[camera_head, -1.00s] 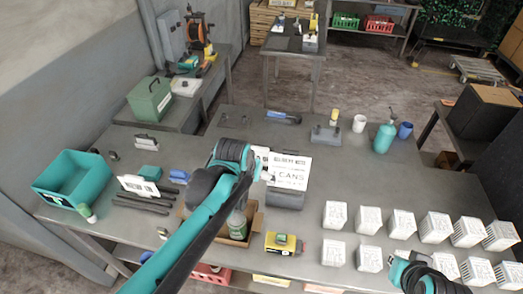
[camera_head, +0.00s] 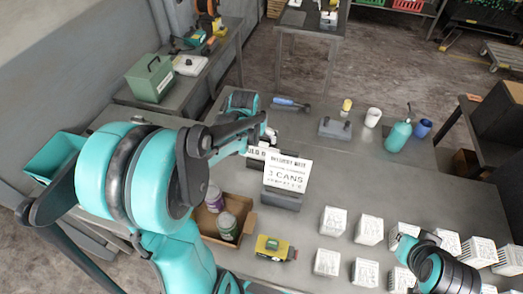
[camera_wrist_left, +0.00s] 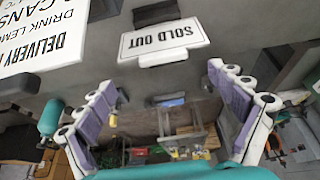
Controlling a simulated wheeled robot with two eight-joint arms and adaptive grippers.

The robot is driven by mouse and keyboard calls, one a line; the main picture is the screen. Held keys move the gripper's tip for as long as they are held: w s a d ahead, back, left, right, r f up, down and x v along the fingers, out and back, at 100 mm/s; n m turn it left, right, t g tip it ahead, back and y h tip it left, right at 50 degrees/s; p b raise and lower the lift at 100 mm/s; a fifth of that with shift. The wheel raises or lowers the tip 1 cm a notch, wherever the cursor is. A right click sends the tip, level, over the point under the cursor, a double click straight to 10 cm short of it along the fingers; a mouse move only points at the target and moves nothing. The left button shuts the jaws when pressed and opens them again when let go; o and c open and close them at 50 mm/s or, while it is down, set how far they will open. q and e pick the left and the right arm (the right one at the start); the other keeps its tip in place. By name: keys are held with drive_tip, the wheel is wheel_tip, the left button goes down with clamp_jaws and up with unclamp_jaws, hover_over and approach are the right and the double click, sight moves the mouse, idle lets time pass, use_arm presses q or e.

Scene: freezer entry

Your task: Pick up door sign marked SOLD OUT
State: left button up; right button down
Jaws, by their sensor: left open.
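The SOLD OUT sign (camera_wrist_left: 160,42) is a white plate with black lettering, upside down in the left wrist view, on a dark holder. In the head view the sign (camera_head: 256,153) shows only partly, behind the delivery note. My left gripper (camera_wrist_left: 163,78) is open and empty, its purple-padded fingers spread on either side below the sign in the wrist view, apart from it. In the head view my left wrist (camera_head: 245,125) reaches over the table just behind the sign; the fingers are mostly hidden. A teal and black part of my right arm shows at lower right, without its fingers.
The delivery note (camera_head: 288,172) stands close in front of the sign. A cardboard box (camera_head: 212,222) with cans and a yellow device (camera_head: 275,248) are nearer. Several white cartons (camera_head: 333,221) fill the right. A teal spray bottle (camera_head: 398,135) stands behind.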

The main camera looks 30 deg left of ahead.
sight(258, 143)
use_arm(q)
drive_tip(key=b+x, duration=0.1)
drive_tip(key=x, duration=0.7)
drive_tip(key=shift+w+a+r, duration=0.1)
drive_tip(key=shift+a, duration=0.1)
drive_tip(key=shift+r, duration=0.1)
drive_tip(key=shift+c, duration=0.4)
drive_tip(key=c, duration=1.6)
drive_tip(key=shift+o, duration=0.2)
